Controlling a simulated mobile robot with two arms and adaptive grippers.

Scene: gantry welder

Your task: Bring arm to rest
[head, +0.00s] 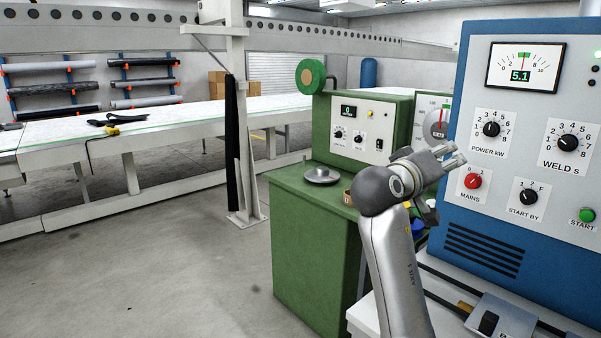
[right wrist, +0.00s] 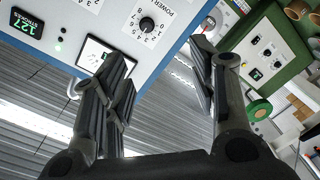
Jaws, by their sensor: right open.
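My right arm (head: 393,260) rises from the bottom of the head view, bent at a dark joint. My right gripper (head: 450,160) is at its upper end, in front of the left part of the blue welder panel (head: 512,95), near the red mains knob (head: 473,181). In the right wrist view the gripper (right wrist: 165,95) has its fingers spread wide, with nothing between them. The panel and its power knob (right wrist: 147,24) show beyond the fingers. Whether a finger touches the panel cannot be told. My left gripper is not in view.
A green cabinet (head: 310,240) with a small control box (head: 362,130) and a round metal dish (head: 321,175) stands left of my arm. A white post (head: 238,120) and a long table (head: 170,125) are farther back. The grey floor (head: 150,275) at left is clear.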

